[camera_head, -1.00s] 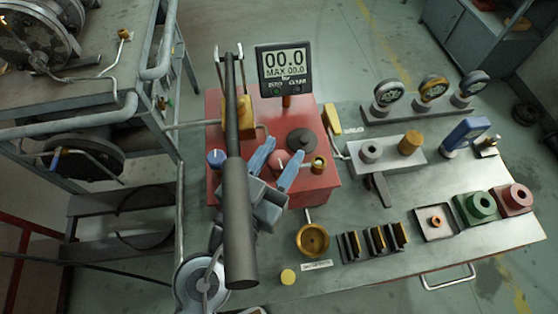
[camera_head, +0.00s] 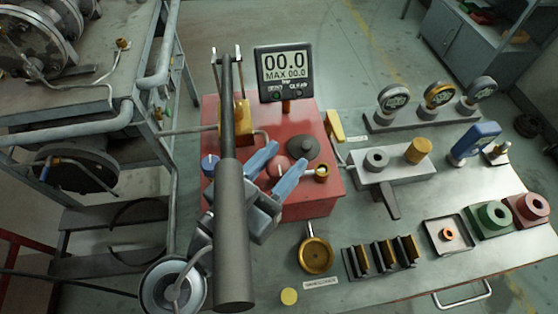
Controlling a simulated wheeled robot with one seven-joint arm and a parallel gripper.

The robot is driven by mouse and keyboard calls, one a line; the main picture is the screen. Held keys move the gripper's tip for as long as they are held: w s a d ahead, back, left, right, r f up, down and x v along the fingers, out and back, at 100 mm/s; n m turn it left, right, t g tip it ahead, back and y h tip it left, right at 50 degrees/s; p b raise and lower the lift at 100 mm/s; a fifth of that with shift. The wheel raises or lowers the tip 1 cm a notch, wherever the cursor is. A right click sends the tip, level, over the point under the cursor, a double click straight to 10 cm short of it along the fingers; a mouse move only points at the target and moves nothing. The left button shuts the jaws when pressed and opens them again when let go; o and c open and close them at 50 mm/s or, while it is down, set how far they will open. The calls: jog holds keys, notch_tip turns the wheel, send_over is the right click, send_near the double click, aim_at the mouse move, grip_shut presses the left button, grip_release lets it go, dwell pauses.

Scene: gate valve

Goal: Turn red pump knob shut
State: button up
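The red pump knob (camera_head: 279,169) sits on top of the red pump box (camera_head: 318,195), near its front. My gripper (camera_head: 283,163) reaches over the box from the front, with its two blue fingers apart. The knob shows between the fingers; whether they touch it I cannot tell. A blue knob (camera_head: 210,162) is on the box's left side. A long dark lever handle (camera_head: 233,225) slants in front of my arm and hides part of it. The digital gauge (camera_head: 284,70) behind the box reads 00.0.
A black round cap (camera_head: 302,147) and a brass fitting (camera_head: 322,173) stand close to the fingers on the right. A brass cup (camera_head: 315,255) and black slotted blocks (camera_head: 379,256) lie in front. A pipe rack (camera_head: 100,130) stands left.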

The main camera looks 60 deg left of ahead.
aim_at(271, 174)
jog(key=o, duration=0.3)
jog(key=shift+o, duration=0.2)
jog(key=b+v, duration=0.2)
jog(key=v, duration=0.5)
jog(key=shift+f+b, duration=0.2)
jog(key=shift+b, duration=0.2)
jog(key=shift+s+d+r, duration=0.15)
jog(key=shift+s, duration=0.2)
jog(key=shift+s, duration=0.1)
